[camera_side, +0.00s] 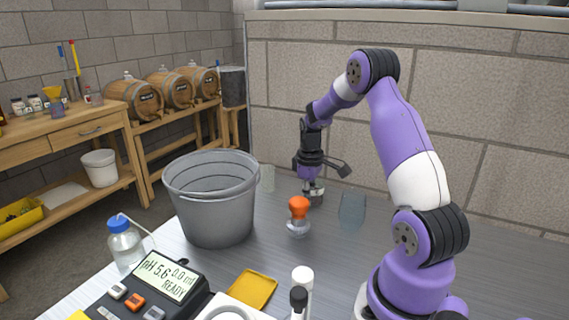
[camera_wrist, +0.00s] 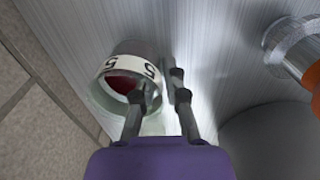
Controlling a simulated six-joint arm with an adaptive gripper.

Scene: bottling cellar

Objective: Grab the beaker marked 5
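The beaker marked 5 (camera_wrist: 126,62) is a small clear glass with a white band bearing black 5s and dark red contents. It stands on the bench at the left in the wrist view. In the side view the beaker (camera_side: 313,194) is small and partly covered by my gripper (camera_side: 312,172), which points down over it. In the wrist view my gripper (camera_wrist: 162,88) has its two fingers apart. The left finger overlaps the beaker's near right rim, and the right finger is just right of the glass. I cannot tell whether either finger touches it.
An orange-topped flask (camera_side: 298,216) stands close in front, with a bluish glass (camera_side: 352,210) to the right. A pale glass (camera_side: 267,178) stands behind the big grey bucket (camera_side: 212,205). A pH meter (camera_side: 150,290) and yellow tray (camera_side: 252,289) are in front. A block wall (camera_side: 480,130) rises behind.

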